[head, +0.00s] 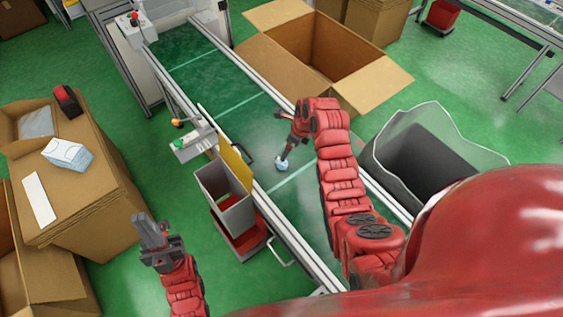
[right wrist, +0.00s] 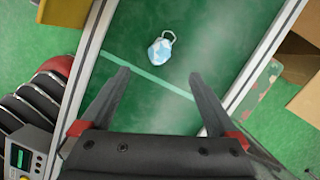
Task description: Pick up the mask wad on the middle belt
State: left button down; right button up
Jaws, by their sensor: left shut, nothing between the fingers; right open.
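The mask wad (head: 281,164) is a small light-blue and white crumple on the green middle belt (head: 240,128). In the right wrist view the wad (right wrist: 160,51), with a pale loop at its top, lies ahead of the spread fingertips. My right gripper (right wrist: 160,75) is open and empty, with the wad beyond and roughly between its fingers, apart from them. In the head view, its dark fingers show over the belt close to the wad. My left gripper (head: 146,222) is shut and empty, left of the belt near the cardboard boxes.
A grey bin (head: 222,190) with a yellow panel stands at the belt's left side. An open cardboard box (head: 318,48) and a black-lined bin (head: 432,158) stand to its right. Boxes (head: 85,190) with a mask pack (head: 68,154) on top stand at left. Metal rails edge the belt.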

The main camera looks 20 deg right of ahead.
send_over(285, 163)
jog(key=f, duration=0.2)
jog(key=f+p, duration=0.1)
jog(key=f, duration=0.2)
jog(key=shift+s+d+f, duration=0.1)
jog(key=shift+d+f, duration=0.1)
jog(key=shift+s+x, duration=0.1)
jog(key=shift+x, duration=0.55)
jog(key=shift+s+x, duration=0.15)
jog(key=shift+x, duration=0.5)
jog(key=shift+b+x, duration=0.8)
jog(key=shift+x, duration=1.2)
jog(key=c, duration=1.5)
